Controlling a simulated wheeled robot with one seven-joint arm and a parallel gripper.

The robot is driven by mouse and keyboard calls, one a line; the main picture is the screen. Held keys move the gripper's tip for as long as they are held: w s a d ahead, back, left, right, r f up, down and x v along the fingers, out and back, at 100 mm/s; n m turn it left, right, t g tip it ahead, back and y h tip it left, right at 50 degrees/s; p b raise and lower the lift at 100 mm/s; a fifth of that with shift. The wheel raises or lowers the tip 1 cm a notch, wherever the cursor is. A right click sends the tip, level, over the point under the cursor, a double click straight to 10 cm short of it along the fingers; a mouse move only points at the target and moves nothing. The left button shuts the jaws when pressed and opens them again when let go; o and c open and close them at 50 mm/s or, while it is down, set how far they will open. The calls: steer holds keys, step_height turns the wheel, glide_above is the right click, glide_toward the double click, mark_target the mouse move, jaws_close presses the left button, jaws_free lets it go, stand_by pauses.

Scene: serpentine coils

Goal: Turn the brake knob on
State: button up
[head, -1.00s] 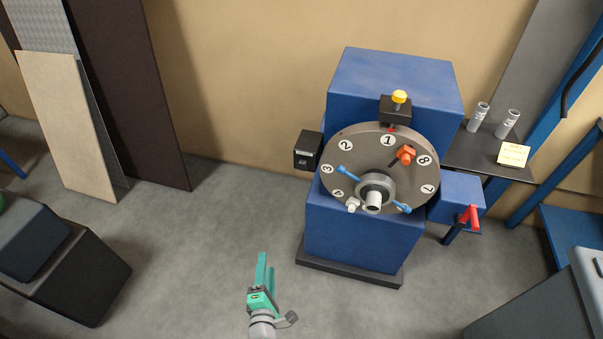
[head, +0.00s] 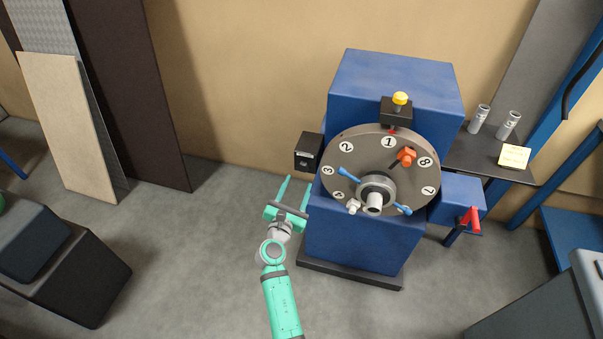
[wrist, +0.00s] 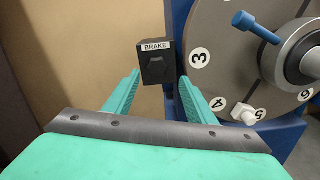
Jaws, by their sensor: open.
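The brake box (head: 308,152) is a small black box on the left side of the blue machine, beside its numbered disc. In the wrist view the box (wrist: 156,74) carries a white "BRAKE" label, and a dark knob (wrist: 156,65) shows on its front just below the label. My gripper (head: 295,188) is open and empty, below and left of the box in the head view. In the wrist view its two green fingers (wrist: 156,90) point toward the box, which appears between and beyond their tips. I see no contact with the knob.
The grey disc (head: 372,157) with numbers, blue handles (head: 349,174) and a central hub (head: 375,200) stands close to the right of my gripper. A red lever (head: 469,217) is on the machine's right side.

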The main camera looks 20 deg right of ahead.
mark_target(302, 169)
steer(key=x, duration=0.7)
steer(key=shift+a, duration=0.2)
steer(key=shift+w+a, duration=0.1)
steer(key=c, duration=1)
